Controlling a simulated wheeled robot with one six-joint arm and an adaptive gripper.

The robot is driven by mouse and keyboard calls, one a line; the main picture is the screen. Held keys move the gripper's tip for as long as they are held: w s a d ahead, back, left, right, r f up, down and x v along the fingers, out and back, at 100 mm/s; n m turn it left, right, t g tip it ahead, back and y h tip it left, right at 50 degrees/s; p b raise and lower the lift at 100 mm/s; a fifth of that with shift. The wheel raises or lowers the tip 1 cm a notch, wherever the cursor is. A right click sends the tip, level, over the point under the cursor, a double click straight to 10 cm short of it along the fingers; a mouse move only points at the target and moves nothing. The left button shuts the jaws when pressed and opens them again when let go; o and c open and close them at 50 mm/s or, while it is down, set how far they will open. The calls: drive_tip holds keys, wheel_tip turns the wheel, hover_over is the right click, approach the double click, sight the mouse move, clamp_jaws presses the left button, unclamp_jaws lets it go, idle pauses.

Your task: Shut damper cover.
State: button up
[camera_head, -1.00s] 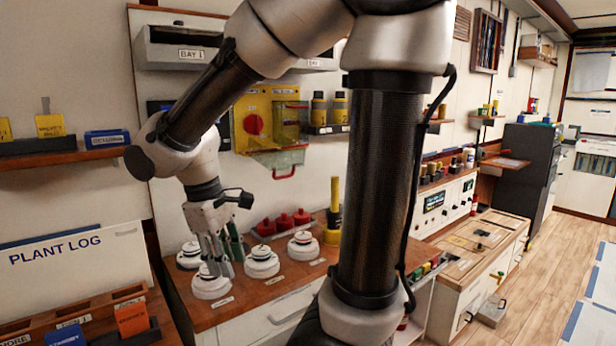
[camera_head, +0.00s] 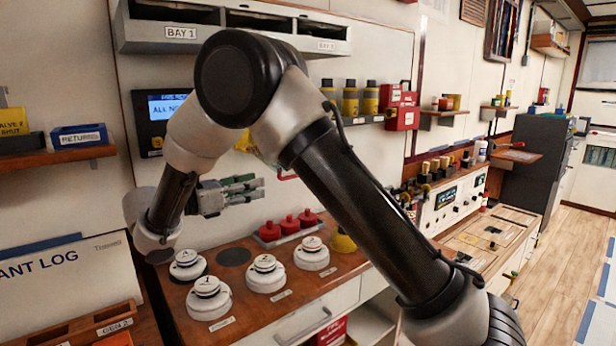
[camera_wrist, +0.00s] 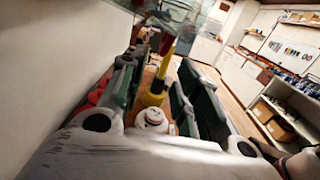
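The yellow damper box (camera_head: 243,141) on the wall is mostly hidden behind my arm in the head view. Its clear cover appears to hang low and open, with its red handle (camera_head: 287,178) just showing beside my arm. In the wrist view the clear cover (camera_wrist: 190,28) crosses the top, and the red handle (camera_wrist: 167,44) is ahead of the fingers. My gripper (camera_head: 255,189) points right, below the box and left of the handle. Its fingers (camera_wrist: 157,68) are apart with nothing held between them.
White round detectors (camera_head: 208,298) and red-capped pieces (camera_head: 288,224) stand on the wooden counter (camera_head: 255,325) below. A yellow and black upright object (camera_wrist: 158,88) stands ahead in the wrist view. A shelf of yellow bottles (camera_head: 350,100) and a red box (camera_head: 402,108) are to the right.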

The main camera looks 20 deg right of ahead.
drive_tip(key=x, duration=1.2)
drive_tip(key=shift+s+d, duration=0.15)
drive_tip(key=shift+s, duration=0.05)
clamp_jaws()
